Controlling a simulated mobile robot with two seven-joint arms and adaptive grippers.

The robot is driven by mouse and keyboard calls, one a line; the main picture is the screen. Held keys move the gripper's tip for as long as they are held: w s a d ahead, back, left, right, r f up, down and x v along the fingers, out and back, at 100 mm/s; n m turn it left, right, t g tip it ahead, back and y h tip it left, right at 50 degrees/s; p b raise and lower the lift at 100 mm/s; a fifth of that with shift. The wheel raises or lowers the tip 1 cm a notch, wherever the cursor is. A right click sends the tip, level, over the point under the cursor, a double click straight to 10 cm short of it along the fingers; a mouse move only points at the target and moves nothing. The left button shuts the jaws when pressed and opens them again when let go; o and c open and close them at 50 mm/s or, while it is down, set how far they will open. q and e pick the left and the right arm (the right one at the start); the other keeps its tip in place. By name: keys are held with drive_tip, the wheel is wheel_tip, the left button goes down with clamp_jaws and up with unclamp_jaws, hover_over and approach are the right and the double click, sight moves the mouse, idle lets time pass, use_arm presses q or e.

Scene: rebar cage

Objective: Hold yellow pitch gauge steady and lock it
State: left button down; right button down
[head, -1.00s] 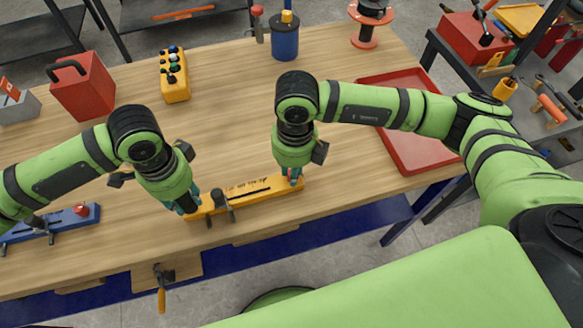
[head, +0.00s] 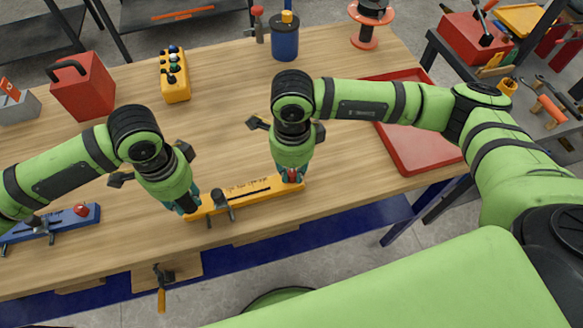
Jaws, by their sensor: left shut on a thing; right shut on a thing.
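The yellow pitch gauge (head: 258,193) lies flat along the table's near edge. It is a long bar with dark markings and a slot. A dark clamp (head: 222,200) stands over its left part. My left gripper (head: 188,208) is shut on the gauge's left end, and the fingertips are partly hidden by my wrist. My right gripper (head: 292,179) points down at the gauge's right end and is shut on a red knob (head: 292,174) there. The knob shows only partly between the fingers.
A blue gauge (head: 62,222) with a red knob lies at the left. A red tray (head: 410,150) is at the right. A yellow button box (head: 174,85), a red can (head: 84,88) and a blue canister (head: 285,40) stand further back. The middle of the table is clear.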

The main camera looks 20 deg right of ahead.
use_arm(q)
drive_tip(key=shift+s+d, duration=0.1)
drive_tip(key=shift+d, duration=0.1)
use_arm(e)
drive_tip(key=shift+a+n, duration=0.2)
drive_tip(key=shift+n, duration=0.7)
drive_tip(key=c, duration=1.1)
unclamp_jaws()
drive_tip(key=shift+d, duration=0.1)
drive_tip(key=shift+r, duration=0.1)
